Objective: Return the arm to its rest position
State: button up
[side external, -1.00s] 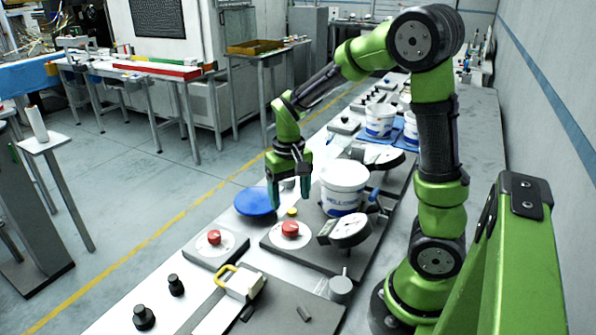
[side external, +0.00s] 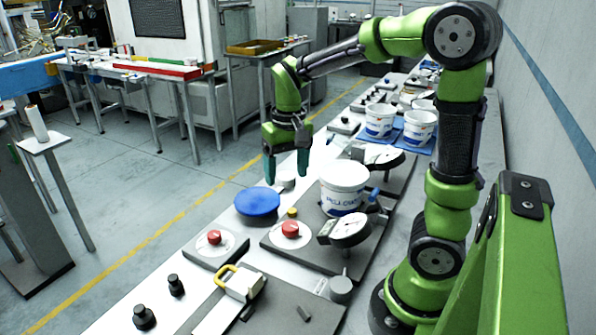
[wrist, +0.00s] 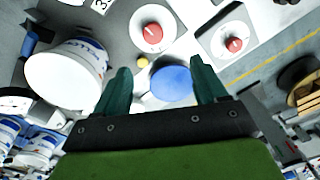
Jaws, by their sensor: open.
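My green arm ends in my gripper (side external: 285,178), which hangs above the bench in the side view with its two dark green fingers apart and nothing between them. In the wrist view my gripper (wrist: 160,82) is also spread and empty. A blue disc (side external: 257,202) lies on the bench below and left of the fingers; in the wrist view the blue disc (wrist: 171,84) shows between the fingertips. A white labelled bucket (side external: 344,188) stands upright to the right of my gripper, apart from it. The bucket (wrist: 66,76) is at the left of the wrist view.
More white buckets (side external: 420,127) stand behind on a blue mat. A yellow-handled block (side external: 241,283) is at the front.

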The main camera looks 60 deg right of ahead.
jog(key=s+a+r+n+t+y, duration=0.1)
jog(key=s+a+r+n+t, duration=0.1)
jog(key=s+a+r+t, duration=0.3)
jog(key=s+a+t, duration=0.1)
jog(key=s+a, duration=0.3)
jog(key=a, duration=0.2)
jog(key=shift+a+r+t+y, duration=0.15)
jog(key=shift+r+t+y, duration=0.15)
jog(key=shift+r+y, duration=0.1)
